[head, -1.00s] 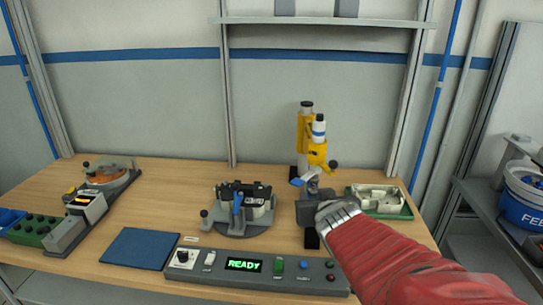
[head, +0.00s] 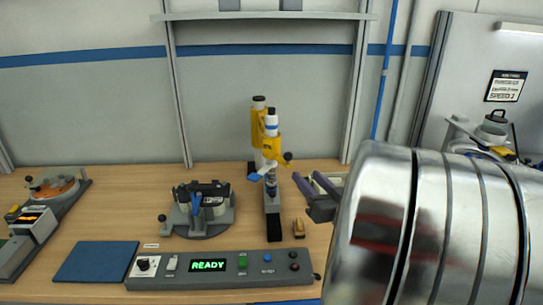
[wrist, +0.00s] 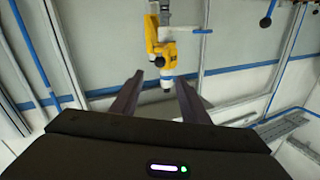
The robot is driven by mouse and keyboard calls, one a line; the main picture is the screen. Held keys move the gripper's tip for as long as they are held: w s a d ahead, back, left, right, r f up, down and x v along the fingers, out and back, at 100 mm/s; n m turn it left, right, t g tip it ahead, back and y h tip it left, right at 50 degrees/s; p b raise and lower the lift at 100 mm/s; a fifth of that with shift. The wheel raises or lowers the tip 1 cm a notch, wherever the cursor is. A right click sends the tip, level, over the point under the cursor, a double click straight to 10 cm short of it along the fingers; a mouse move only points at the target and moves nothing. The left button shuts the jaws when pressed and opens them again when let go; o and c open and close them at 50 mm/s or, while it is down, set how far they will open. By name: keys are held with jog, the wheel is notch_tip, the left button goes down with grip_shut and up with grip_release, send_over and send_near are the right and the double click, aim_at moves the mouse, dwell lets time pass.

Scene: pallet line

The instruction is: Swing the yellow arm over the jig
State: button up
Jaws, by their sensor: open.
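The yellow arm (head: 266,138) stands on a post at the back of the bench, with a white and blue-banded cylinder on it and a dark knob at its right. It stands right of the jig and is not over it. The jig (head: 200,213) is a round grey fixture holding dark and pale parts with blue clips. My gripper (head: 308,179) is open and empty, to the right of the yellow arm and apart from it. In the wrist view the yellow arm (wrist: 157,42) shows beyond and between the open fingers.
A control panel (head: 213,268) reading READY runs along the front, beside a blue mat (head: 97,262). A small brown block (head: 299,228) lies right of the grey stand (head: 272,212). A shelf (head: 262,16) hangs above. My silver link hides the right side.

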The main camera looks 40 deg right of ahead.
aim_at(290, 159)
jog(key=x, duration=1.3)
jog(key=shift+w, duration=0.4)
jog(key=shift+c, duration=0.3)
grip_shut()
jog(key=shift+a, duration=0.15)
